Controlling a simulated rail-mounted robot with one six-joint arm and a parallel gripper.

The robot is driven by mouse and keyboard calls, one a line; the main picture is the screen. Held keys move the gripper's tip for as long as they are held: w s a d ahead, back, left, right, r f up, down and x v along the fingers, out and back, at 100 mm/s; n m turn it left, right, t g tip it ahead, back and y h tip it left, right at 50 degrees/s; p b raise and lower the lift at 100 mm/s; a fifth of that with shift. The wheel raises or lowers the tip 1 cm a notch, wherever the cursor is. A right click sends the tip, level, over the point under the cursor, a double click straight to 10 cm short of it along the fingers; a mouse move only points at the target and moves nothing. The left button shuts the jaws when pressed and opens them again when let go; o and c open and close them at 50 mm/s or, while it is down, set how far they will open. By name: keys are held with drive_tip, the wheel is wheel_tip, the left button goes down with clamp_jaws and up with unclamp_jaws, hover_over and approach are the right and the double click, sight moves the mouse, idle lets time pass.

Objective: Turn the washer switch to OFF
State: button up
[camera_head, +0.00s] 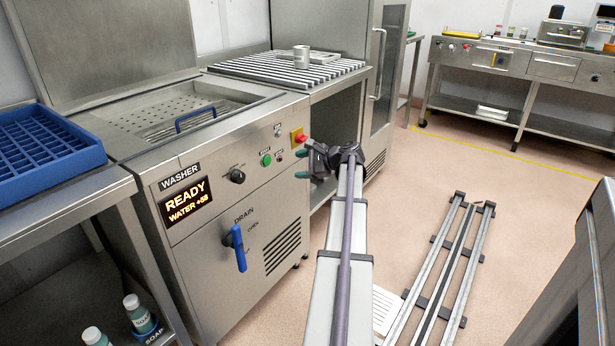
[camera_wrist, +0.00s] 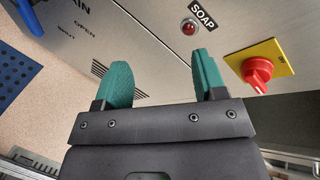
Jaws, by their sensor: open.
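The washer (camera_head: 180,187) is a steel cabinet with a lit panel reading READY and WATER +58. Its red rotary switch on a yellow plate (camera_head: 298,138) is at the upper right of the front face. In the wrist view the red knob (camera_wrist: 257,72) is at the right, on its yellow plate, beyond my right finger. My gripper (camera_head: 303,164) is just right of and below the switch, apart from it. Its green fingers (camera_wrist: 160,80) are open with nothing between them.
A black knob (camera_head: 237,176), a green button (camera_head: 266,160) and a blue drain handle (camera_head: 236,247) are on the same front. A red SOAP lamp (camera_wrist: 189,27) is near my fingers. A blue rack (camera_head: 40,150) stands left. Floor rails (camera_head: 440,265) run at right.

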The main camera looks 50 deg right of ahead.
sight(305, 138)
drive_tip(key=s+d+r+m+t+h+b, duration=0.1)
drive_tip(key=s+d+m+t, duration=0.1)
drive_tip(key=d+m, duration=0.3)
drive_tip(key=s+d+r+m+t+h, duration=0.1)
drive_tip(key=s+d+m+t, duration=0.2)
drive_tip(key=d, duration=0.4)
drive_tip(key=shift+m, duration=0.3)
drive_tip(key=w, duration=1.2)
drive_tip(key=shift+w+a+r, duration=0.15)
drive_tip(key=shift+a, duration=0.2)
drive_tip(key=shift+c, duration=0.2)
drive_tip(key=c, duration=0.7)
